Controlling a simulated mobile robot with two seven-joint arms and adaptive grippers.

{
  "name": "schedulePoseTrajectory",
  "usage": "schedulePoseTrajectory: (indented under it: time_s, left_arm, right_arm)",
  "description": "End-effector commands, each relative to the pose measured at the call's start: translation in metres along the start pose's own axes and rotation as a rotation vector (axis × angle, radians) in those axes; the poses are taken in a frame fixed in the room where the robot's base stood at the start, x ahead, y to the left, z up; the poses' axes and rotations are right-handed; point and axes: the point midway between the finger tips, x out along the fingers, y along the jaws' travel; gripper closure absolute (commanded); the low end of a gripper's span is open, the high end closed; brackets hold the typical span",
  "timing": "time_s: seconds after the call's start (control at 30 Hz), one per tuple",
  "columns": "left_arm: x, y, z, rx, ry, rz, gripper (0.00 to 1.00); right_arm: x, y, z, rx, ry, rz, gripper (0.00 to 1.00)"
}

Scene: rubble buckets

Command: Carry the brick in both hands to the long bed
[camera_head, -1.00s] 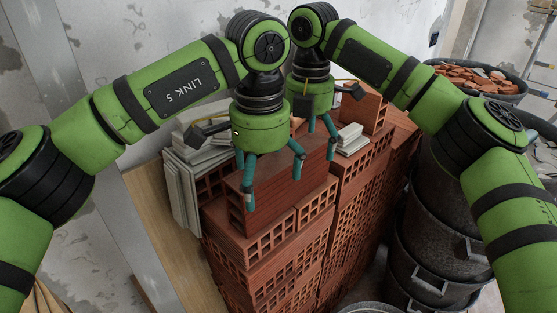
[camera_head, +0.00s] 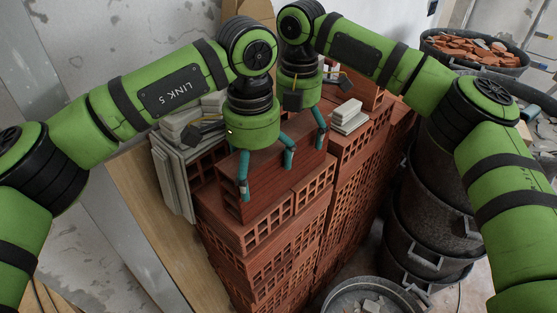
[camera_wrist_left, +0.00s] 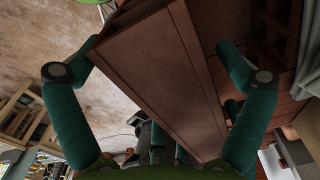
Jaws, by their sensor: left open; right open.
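The reddish-brown brick (camera_head: 268,185) lies on top of a stack of hollow bricks in the head view. In the left wrist view the brick (camera_wrist_left: 155,62) runs lengthwise between two teal fingers. My left gripper (camera_head: 266,176) is open, its fingers reaching down on either side of the brick's near part. It shows in the left wrist view too (camera_wrist_left: 160,80), with gaps beside the brick. My right gripper (camera_head: 303,130) is open above the brick's far part; one finger shows, the other is hidden. I cannot tell which thing is the long bed.
The hollow-brick stack (camera_head: 285,245) fills the middle. Grey slabs (camera_head: 170,178) stand left of it, with small grey pieces (camera_head: 348,117) on top at right. Black buckets (camera_head: 432,215) crowd the right side; one bucket (camera_head: 480,52) behind holds rubble.

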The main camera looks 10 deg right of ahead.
Motion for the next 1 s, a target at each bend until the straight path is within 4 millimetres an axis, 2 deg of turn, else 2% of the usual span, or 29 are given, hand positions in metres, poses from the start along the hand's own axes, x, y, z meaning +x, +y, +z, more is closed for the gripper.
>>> schedulePoseTrajectory:
  time_s: [0.2,0.5,0.53,0.57,0.6,0.67,0.7,1.0]
  left_arm:
    - [0.019,0.0,0.0,0.0,-0.001,0.0,0.0]
    - [0.021,0.0,0.0,0.0,0.0,0.0,0.0]
    - [0.021,0.0,0.0,0.0,0.0,0.0,0.08]
    - [0.02,0.0,0.0,0.0,0.0,0.0,0.2]
    - [0.02,0.0,0.0,0.0,0.0,0.0,0.36]
    - [0.021,0.0,0.0,0.0,0.0,0.0,0.6]
    - [0.021,0.0,0.0,0.0,0.0,0.0,0.76]
    - [0.019,0.0,0.0,0.0,0.001,0.0,0.77]
  right_arm:
    - [0.018,0.0,0.0,0.001,0.0,0.001,0.0]
    - [0.02,0.0,0.0,0.001,0.0,0.001,0.0]
    - [0.02,0.0,0.0,0.001,0.0,0.001,0.08]
    - [0.02,0.0,0.0,0.001,0.0,0.001,0.2]
    - [0.02,0.0,0.0,0.001,0.0,0.001,0.36]
    - [0.02,0.0,0.0,0.001,0.0,0.0,0.6]
    - [0.02,0.0,0.0,0.001,0.0,0.0,0.76]
    - [0.019,0.0,0.0,0.001,0.0,0.002,0.77]
